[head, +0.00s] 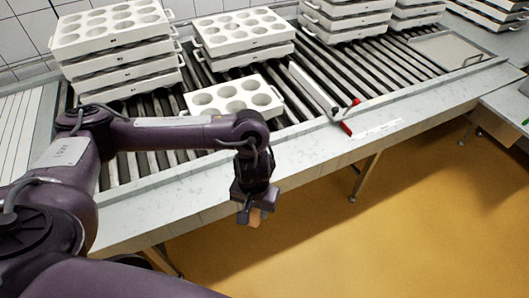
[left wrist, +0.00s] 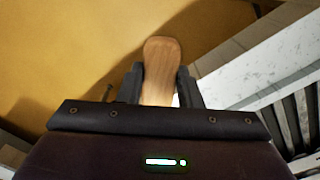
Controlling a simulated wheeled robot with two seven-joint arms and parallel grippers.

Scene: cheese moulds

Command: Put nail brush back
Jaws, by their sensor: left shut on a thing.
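The nail brush (left wrist: 162,68) shows in the left wrist view as a light wooden body with a rounded end, between the two dark fingers. My left gripper (left wrist: 160,88) is shut on it. In the head view my left gripper (head: 248,212) hangs in front of the table's front edge, over the yellow floor. A small piece of the wooden brush (head: 255,217) shows below the fingers there. Bristles cannot be made out. My right gripper is not in view.
White cheese moulds (head: 232,117) stand on a roller table, with taller mould stacks (head: 120,60) behind. A long white bar (head: 314,88) with red-ended parts (head: 346,128) lies right of them. A flat plate (head: 447,51) lies at far right. The pale front ledge (head: 290,158) is mostly clear.

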